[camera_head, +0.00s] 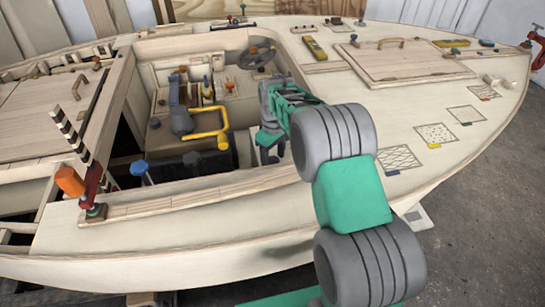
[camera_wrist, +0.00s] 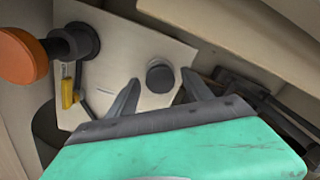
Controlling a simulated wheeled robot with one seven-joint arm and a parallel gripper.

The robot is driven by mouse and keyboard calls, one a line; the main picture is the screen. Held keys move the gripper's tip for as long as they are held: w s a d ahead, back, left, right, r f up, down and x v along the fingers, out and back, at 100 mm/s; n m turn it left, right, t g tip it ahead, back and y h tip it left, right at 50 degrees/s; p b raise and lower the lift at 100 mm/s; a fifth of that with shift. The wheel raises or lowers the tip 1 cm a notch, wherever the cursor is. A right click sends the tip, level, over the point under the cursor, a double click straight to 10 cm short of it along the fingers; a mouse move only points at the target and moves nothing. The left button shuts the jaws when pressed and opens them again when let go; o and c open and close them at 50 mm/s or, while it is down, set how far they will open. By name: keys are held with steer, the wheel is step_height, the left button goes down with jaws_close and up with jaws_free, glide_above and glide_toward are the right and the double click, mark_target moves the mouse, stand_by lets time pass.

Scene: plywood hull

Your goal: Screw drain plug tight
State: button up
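A dark grey round knob (camera_wrist: 160,77), which looks like the drain plug, stands on a pale panel in the wrist view. My gripper (camera_head: 271,153) reaches into the hull's cockpit in the head view. In the wrist view its two dark fingers are spread, one on each side of the knob in the picture. The fingers hold nothing, and a gap shows between them and the knob. I cannot tell how far the knob is screwed in. The knob cannot be made out in the head view.
An orange knob (camera_wrist: 24,56) on a dark fitting and a yellow-handled part (camera_wrist: 67,92) sit left of the plug. In the head view, a yellow pipe handle (camera_head: 212,134), a grey pump-like body (camera_head: 181,120) and a steering wheel (camera_head: 257,54) crowd the cockpit. Its wooden rim (camera_head: 205,196) runs in front.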

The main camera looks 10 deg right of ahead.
steer(key=c, duration=1.2)
steer(key=shift+a, duration=0.15)
jaws_close()
steer(key=shift+m, duration=0.3)
steer(key=m+p, duration=0.1)
steer(key=m, duration=0.2)
steer(key=shift+r+m+p, duration=0.1)
steer(key=shift+m+p, duration=0.2)
steer(key=shift+p, duration=0.05)
steer(key=m+p, duration=0.1)
steer(key=m, duration=0.4)
steer(key=o, duration=1.3)
jaws_free()
